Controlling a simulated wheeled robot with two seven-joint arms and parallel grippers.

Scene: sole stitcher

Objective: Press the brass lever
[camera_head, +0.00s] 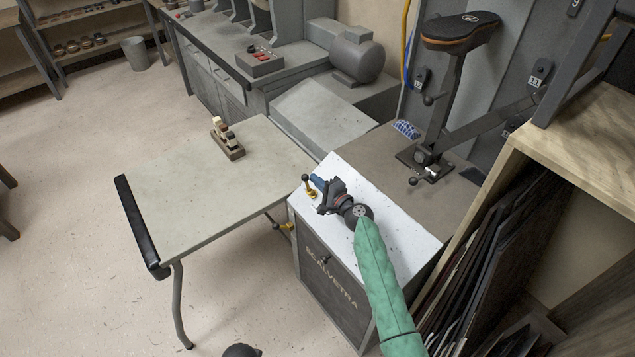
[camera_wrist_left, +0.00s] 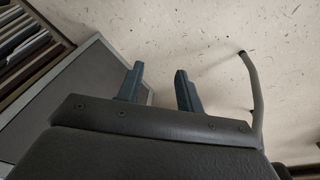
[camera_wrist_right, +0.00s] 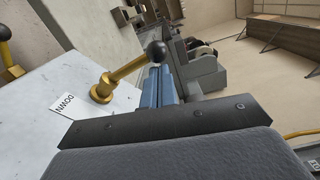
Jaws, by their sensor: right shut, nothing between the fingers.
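The brass lever (camera_head: 311,193) stands at the far left corner of the white-topped cabinet, with a black ball knob. In the right wrist view the brass lever (camera_wrist_right: 124,73) is a slanted rod rising from a round base to the knob. My right gripper (camera_head: 317,181) is shut and empty, its blue fingers close beside the lever. In the right wrist view my right gripper's tips (camera_wrist_right: 160,68) appear just below the knob; I cannot tell whether they touch it. My left gripper (camera_wrist_left: 158,75) is open and empty in its wrist view, with floor behind it.
A label reading DOWN (camera_wrist_right: 67,105) lies beside the lever base. The white cabinet top (camera_head: 410,232) is otherwise mostly clear. A grey table (camera_head: 185,190) bearing a small wooden block object (camera_head: 228,142) stands left. A shelf with upright dark sheets (camera_head: 500,245) is close on the right.

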